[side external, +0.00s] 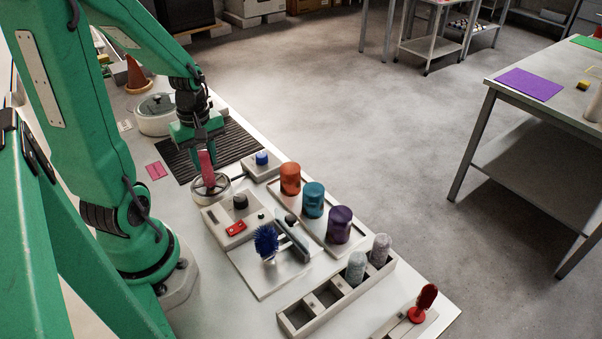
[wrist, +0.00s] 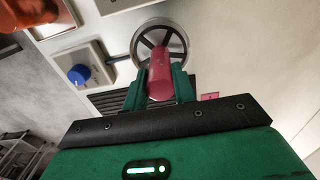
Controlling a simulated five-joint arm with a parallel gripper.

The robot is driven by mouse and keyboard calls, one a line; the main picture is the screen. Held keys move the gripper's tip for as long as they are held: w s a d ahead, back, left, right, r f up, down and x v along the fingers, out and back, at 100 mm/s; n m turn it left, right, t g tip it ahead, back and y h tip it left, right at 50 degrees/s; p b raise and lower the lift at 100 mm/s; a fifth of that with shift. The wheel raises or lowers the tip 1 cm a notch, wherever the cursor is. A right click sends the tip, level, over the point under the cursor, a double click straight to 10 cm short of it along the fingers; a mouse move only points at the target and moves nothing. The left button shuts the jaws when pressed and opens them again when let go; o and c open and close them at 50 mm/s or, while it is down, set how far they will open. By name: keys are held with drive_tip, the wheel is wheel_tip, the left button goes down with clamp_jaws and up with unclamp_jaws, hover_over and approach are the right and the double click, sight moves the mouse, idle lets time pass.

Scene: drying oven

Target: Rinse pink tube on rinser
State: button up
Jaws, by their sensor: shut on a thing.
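The pink tube (side external: 207,170) is held upright between the fingers of my gripper (side external: 205,148). In the wrist view, the tube (wrist: 160,66) shows between the two dark green fingers (wrist: 160,92), which are shut on it. The rinser (side external: 222,190) is a round, pale-rimmed piece with spokes on the white bench. The tube's lower end is over the rinser, inside its rim as seen from the side. In the wrist view, the spoked rinser (wrist: 141,34) lies just beyond the tube's end. I cannot tell whether they touch.
A blue knob (side external: 262,158) on a small box stands beside the rinser. Orange, teal and purple containers (side external: 313,200) stand in a tray. A blue brush (side external: 266,242) and a rack (side external: 297,319) with two pale tubes are nearer. A lidded pot (side external: 153,122) stands behind.

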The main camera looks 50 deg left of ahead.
drive_tip(key=shift+f, duration=0.6)
idle(1.2)
drive_tip(key=shift+r, duration=0.2)
idle(1.3)
drive_tip(key=shift+r, duration=1.75)
drive_tip(key=shift+r, duration=0.15)
drive_tip(key=shift+r, duration=1.3)
